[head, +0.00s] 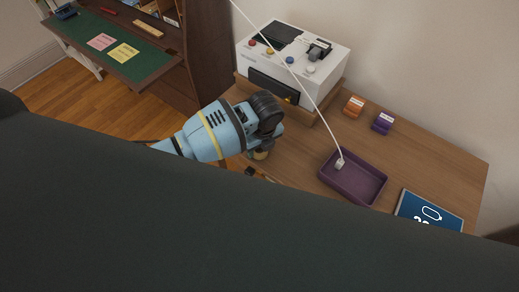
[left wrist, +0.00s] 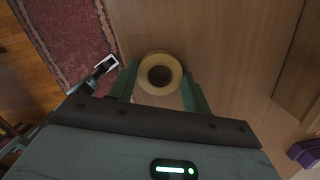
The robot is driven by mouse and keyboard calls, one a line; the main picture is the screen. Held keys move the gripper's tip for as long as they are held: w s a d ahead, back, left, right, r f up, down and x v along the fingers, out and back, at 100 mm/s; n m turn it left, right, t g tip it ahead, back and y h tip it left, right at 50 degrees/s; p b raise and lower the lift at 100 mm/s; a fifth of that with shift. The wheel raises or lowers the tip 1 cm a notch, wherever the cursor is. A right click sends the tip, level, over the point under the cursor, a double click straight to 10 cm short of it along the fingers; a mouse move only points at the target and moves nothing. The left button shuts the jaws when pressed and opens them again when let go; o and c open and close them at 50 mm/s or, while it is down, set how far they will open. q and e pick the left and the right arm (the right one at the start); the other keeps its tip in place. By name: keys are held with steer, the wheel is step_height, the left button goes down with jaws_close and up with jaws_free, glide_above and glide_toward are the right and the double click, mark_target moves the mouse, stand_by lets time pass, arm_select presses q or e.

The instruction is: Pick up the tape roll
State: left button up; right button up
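The tape roll (left wrist: 144,73) is pale yellow with a brown core hole, seen from above in the left wrist view. It sits between the two green fingertips of my left gripper (left wrist: 160,80), one finger on each side with little or no gap. Whether the fingers press on it cannot be told. In the head view my left gripper (head: 262,140) points down at the near left part of the wooden table (head: 425,150). A yellowish bit of the roll (head: 261,154) shows below it. My right gripper is not in view.
A white machine (head: 318,72) with coloured knobs stands behind the gripper. A purple tray (head: 345,188) with a white cable end in it is to the right. Orange (head: 354,105) and purple (head: 383,122) small boxes and a blue screen (head: 428,212) are also on the table.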

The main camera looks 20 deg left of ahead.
mark_target(260, 149)
arm_select(q)
steer(key=c, duration=0.3)
steer(key=shift+r, duration=0.1)
